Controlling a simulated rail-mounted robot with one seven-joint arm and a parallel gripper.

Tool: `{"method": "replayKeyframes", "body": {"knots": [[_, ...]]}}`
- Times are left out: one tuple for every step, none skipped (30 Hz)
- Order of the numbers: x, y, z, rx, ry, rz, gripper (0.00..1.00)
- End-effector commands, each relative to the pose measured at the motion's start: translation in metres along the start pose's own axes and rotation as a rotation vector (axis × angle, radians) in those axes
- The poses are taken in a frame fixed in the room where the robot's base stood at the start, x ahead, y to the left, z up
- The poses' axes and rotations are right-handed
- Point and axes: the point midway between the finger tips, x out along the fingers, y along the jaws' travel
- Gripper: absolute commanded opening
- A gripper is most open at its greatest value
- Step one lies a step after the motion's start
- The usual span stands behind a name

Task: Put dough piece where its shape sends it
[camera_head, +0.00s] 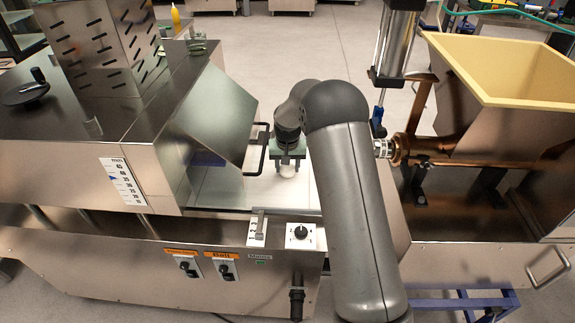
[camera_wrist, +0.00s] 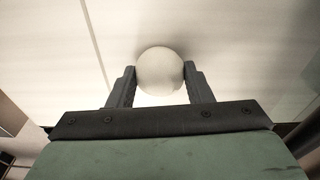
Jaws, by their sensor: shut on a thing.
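A pale, round dough piece (camera_wrist: 160,70) is between the two dark fingers of my gripper (camera_wrist: 160,88) in the wrist view. The fingers touch it on both sides, and it looks like a ball. In the head view my gripper (camera_head: 288,167) points down over the white belt (camera_head: 235,188), with a small part of the dough piece (camera_head: 287,171) showing below it. I cannot tell whether the dough touches the belt. My arm hides part of the area to the right.
A steel machine with a slanted guard (camera_head: 205,108) stands left of my gripper, with a black handle (camera_head: 256,150) close by. A steel hopper (camera_head: 500,75) with a cream inside stands at right. Switches (camera_head: 222,270) line the front panel.

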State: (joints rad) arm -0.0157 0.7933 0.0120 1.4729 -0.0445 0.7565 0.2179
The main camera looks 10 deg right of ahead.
Motion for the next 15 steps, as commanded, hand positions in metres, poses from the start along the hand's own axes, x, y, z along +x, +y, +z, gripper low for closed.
{"method": "replayKeyframes", "body": {"knots": [[-0.0003, 0.0000, -0.0002, 0.000, 0.001, 0.000, 0.22], [-0.0003, 0.0000, -0.0001, 0.000, 0.000, 0.000, 0.22], [0.0001, 0.0000, -0.0001, 0.000, 0.000, 0.000, 0.22], [0.0010, 0.0000, 0.0001, 0.000, 0.000, 0.000, 0.22], [0.0022, 0.0000, 0.0002, 0.000, 0.000, 0.000, 0.22], [0.0038, 0.0000, 0.0004, 0.000, 0.000, 0.000, 0.22], [0.0048, 0.0000, 0.0006, 0.000, 0.000, 0.000, 0.22], [0.0038, 0.0001, 0.0005, 0.000, 0.000, 0.000, 0.51], [0.0033, 0.0001, 0.0004, 0.000, 0.000, 0.000, 0.62], [0.0032, 0.0001, 0.0004, 0.000, 0.000, 0.000, 0.68], [0.0032, 0.0000, 0.0005, -0.001, 0.000, 0.000, 0.68], [0.0032, 0.0000, 0.0005, -0.001, 0.000, 0.000, 0.68], [0.0032, 0.0000, 0.0004, -0.001, 0.000, 0.000, 0.68], [0.0032, 0.0000, 0.0005, -0.001, 0.000, 0.000, 0.68], [0.0031, 0.0000, 0.0005, -0.001, 0.000, 0.000, 0.68]]}}
